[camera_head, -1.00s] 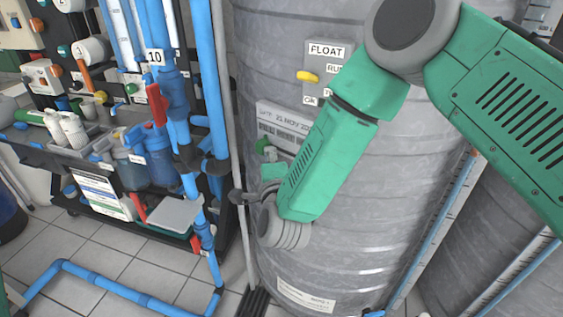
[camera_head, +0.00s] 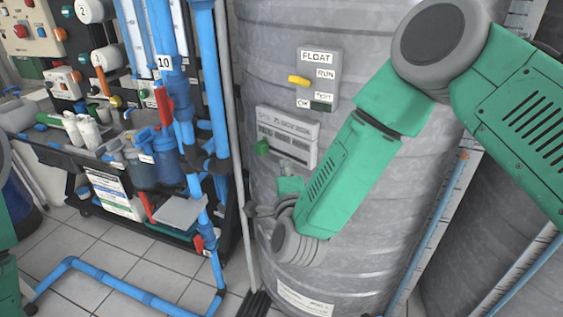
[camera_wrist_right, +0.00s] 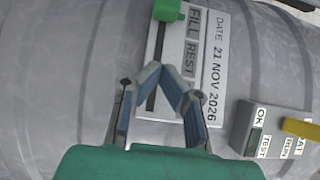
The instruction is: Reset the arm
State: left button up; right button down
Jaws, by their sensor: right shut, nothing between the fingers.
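My right arm reaches down across the grey ribbed tank (camera_head: 390,210) in the head view. My right gripper (camera_head: 288,170) is small there and partly hidden by its own wrist. It sits just below the date panel (camera_head: 287,133). In the right wrist view the gripper (camera_wrist_right: 170,78) has its fingertips together, with nothing between them. The fingers overlap the panel's "FILL REST" side, and I cannot tell whether they touch it. A green slider knob (camera_wrist_right: 168,10) stands at the panel's slot, beyond the fingertips.
The FLOAT switch box (camera_head: 318,80) with a yellow lever is above and right of the date panel. Blue pipes (camera_head: 215,90) and a rack of bottles and valves stand left of the tank. A blue floor pipe (camera_head: 130,290) crosses the tiles.

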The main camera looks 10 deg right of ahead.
jog(key=s+a, duration=0.3)
jog(key=s, duration=0.4)
jog(key=s+d+f+n+g+y, duration=0.1)
jog(key=s+d+f+n+g, duration=0.1)
jog(key=s+f+n+g, duration=0.3)
jog(key=s+d+f+n+g+y, duration=0.1)
jog(key=s+d+f+n+y, duration=0.15)
jog(key=f, duration=0.55)
jog(key=s+d+f+n+g+y, duration=0.1)
jog(key=s+d+f+n+g, duration=0.1)
jog(key=s+f+n, duration=0.3)
pick_arm(q)
jog(key=shift+w+a, duration=0.2)
jog(key=shift+w, duration=0.05)
pick_arm(e)
jog(key=s+d+f+n+g+h, duration=0.1)
jog(key=s+d+f+n+g, duration=0.3)
jog(key=s, duration=0.5)
jog(key=s+d+f+n+g, duration=0.3)
jog(key=s+d+n+g, duration=0.1)
jog(key=s, duration=0.5)
jog(key=shift+d+f+g+h, duration=0.35)
jog(key=shift+d+g, duration=0.25)
jog(key=shift+d, duration=0.1)
pick_arm(q)
jog(key=shift+a+f, duration=0.1)
jog(key=shift+a, duration=0.05)
pick_arm(e)
jog(key=shift+a, duration=0.15)
